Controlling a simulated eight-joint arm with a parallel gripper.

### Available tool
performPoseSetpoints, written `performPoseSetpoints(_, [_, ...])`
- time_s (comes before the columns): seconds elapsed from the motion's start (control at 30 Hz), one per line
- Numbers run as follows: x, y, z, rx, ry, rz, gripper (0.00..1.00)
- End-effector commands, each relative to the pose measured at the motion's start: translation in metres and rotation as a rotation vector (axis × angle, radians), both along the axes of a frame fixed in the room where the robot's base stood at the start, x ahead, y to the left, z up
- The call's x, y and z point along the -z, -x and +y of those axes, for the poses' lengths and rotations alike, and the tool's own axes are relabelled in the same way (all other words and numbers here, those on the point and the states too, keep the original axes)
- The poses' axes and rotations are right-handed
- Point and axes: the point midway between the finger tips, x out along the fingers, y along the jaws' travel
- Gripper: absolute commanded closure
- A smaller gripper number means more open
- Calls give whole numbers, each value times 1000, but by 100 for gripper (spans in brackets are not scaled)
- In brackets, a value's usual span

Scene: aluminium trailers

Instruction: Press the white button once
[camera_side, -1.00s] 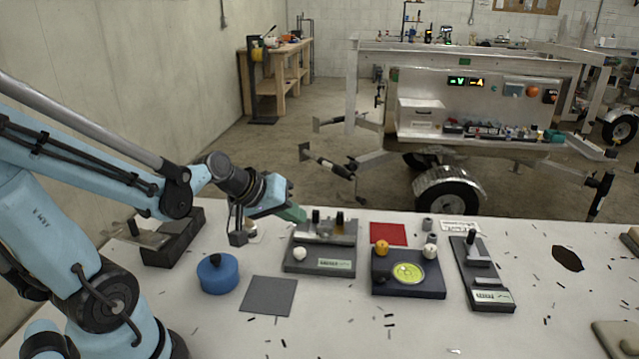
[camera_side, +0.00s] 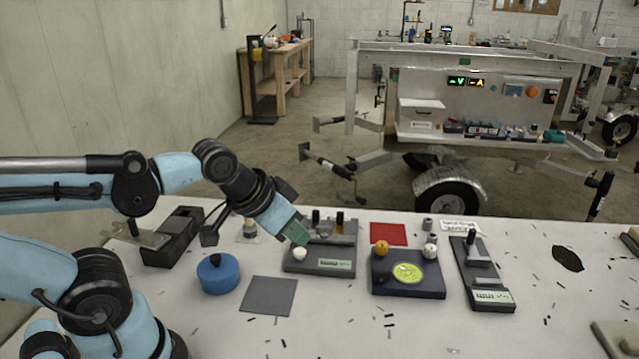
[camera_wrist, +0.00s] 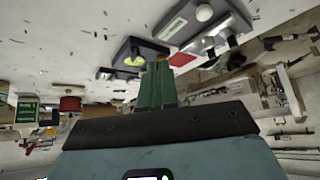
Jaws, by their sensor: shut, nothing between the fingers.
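The white button (camera_side: 299,254) is a round white knob at the front left of a grey box (camera_side: 318,268) on the table. In the wrist view the white button (camera_wrist: 204,12) shows near the top, right of centre. My gripper (camera_side: 299,235) has green fingers, shut with nothing between them. It tilts down to the right, and its tips appear just above the white button in the side view; whether they touch it I cannot tell. In the wrist view the green fingers (camera_wrist: 157,86) point up the picture, and the button lies beyond them to the right.
Black and brass posts (camera_side: 339,220) stand on the grey box behind the button. Right of it is a dark box (camera_side: 386,288) with a yellow-green disc, an orange knob and another pale knob (camera_side: 430,251). A blue round container (camera_side: 217,275) and grey mat (camera_side: 268,297) lie in front.

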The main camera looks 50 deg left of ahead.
Motion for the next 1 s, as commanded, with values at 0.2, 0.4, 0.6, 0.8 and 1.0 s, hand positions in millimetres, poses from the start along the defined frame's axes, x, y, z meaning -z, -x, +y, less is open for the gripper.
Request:
performPoseSetpoints(0.2, [-5,-4,5,-43,19,35,100])
performPoseSetpoints(0.4, [-20,-18,19,-190,82,159,100])
performPoseSetpoints(0.6, [-34,-34,39,-381,149,310,100])
performPoseSetpoints(0.8, [-43,-49,60,-571,203,450,100])
performPoseSetpoints(1.0, [-46,-58,75,-708,234,548,100])
